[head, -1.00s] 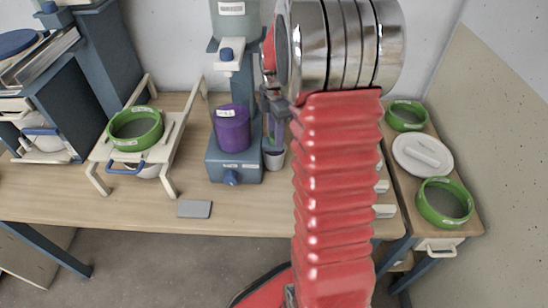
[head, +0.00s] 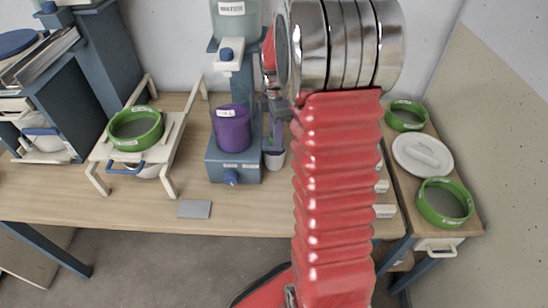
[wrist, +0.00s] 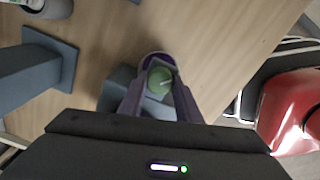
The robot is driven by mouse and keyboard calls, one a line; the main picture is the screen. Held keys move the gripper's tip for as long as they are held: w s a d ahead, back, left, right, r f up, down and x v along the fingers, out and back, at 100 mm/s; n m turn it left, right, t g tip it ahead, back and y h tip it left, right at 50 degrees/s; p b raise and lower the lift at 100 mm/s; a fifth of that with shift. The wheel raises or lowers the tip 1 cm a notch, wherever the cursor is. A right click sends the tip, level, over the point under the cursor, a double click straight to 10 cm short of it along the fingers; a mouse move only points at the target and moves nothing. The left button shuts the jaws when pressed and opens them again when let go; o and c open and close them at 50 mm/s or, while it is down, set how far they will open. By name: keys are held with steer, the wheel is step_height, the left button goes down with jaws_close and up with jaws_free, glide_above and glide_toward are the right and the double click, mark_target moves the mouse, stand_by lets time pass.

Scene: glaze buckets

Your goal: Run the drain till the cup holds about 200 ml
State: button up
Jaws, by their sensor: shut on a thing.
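A small pale grey cup (head: 274,160) with a dark inside stands on the table, just right of the blue-grey stand (head: 222,172). A grey cup (wrist: 46,8) also shows at the top left edge of the wrist view. A purple labelled vessel (head: 232,130) sits upright on the stand. My gripper (head: 275,130) points down beside it, above the cup.
A tank labelled WATER (head: 232,20) is above the vessel, with a blue knob (head: 226,54). A green-rimmed sieve (head: 136,130) rests on a white rack at left. A grey plate (head: 195,209) lies near the front edge. More green-rimmed sieves (head: 444,202) stand at right.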

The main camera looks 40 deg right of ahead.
steer(key=m, duration=0.4)
steer(key=shift+w+d+r+m, duration=0.1)
steer(key=shift+w+m, duration=0.05)
steer(key=shift+m, duration=2.75)
steer(key=o, duration=1.1)
step_height(320, 180, up, 14)
steer(key=shift+f, duration=0.25)
